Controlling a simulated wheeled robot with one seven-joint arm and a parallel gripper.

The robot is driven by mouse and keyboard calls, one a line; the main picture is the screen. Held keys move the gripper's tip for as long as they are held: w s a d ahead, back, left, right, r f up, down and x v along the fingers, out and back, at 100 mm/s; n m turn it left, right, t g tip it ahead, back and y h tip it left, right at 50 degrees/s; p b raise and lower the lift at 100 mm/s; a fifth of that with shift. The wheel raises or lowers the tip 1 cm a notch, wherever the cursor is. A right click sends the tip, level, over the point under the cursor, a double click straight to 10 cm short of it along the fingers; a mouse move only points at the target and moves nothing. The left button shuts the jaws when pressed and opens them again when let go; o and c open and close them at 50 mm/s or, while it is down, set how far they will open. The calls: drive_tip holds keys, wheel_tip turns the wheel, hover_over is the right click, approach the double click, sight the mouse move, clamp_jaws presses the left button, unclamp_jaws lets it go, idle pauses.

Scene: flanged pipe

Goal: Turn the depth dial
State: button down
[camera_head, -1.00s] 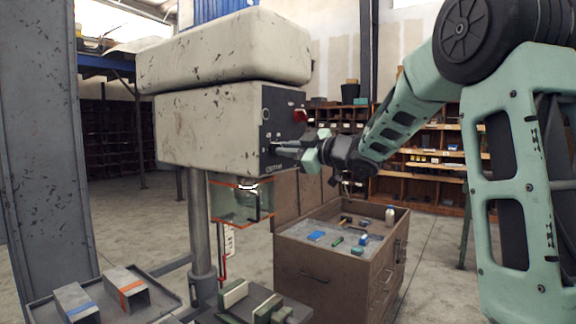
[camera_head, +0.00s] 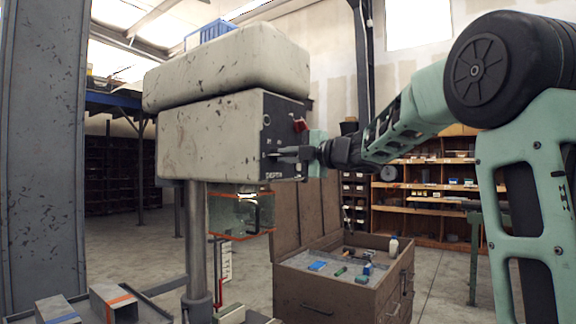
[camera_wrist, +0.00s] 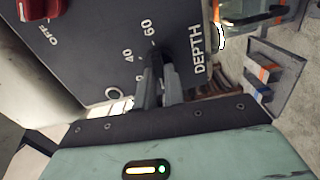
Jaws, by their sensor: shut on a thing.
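The drill press head (camera_head: 215,135) stands left of centre, cream and chipped, with a dark control panel (camera_head: 282,110) on its right end. My gripper (camera_head: 276,155) reaches in from the right, its fingers at the panel above the DEPTH lettering. In the wrist view the panel (camera_wrist: 100,60) shows the DEPTH label (camera_wrist: 199,58) and the scale marks 0, 40 and 60. My gripper (camera_wrist: 154,62) is shut there on the depth dial, between the label and the numbers. The fingers hide most of the dial, so its exact setting cannot be read.
A red switch (camera_head: 300,125) marked OFF in the wrist view (camera_wrist: 40,8) sits on the same panel. A clear guard (camera_head: 235,213) hangs below the head. A brown drawer cabinet (camera_head: 335,290) with small items stands behind, and grey metal blocks (camera_head: 112,302) lie front left.

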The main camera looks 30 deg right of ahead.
drive_tip(key=shift+f+n+b, duration=0.1)
drive_tip(key=shift+n+b, duration=0.2)
drive_tip(key=shift+n, duration=0.2)
drive_tip(key=c, duration=1.5)
unclamp_jaws()
drive_tip(key=b+v, duration=0.2)
drive_tip(key=v, duration=1.5)
drive_tip(key=shift+s, duration=0.2)
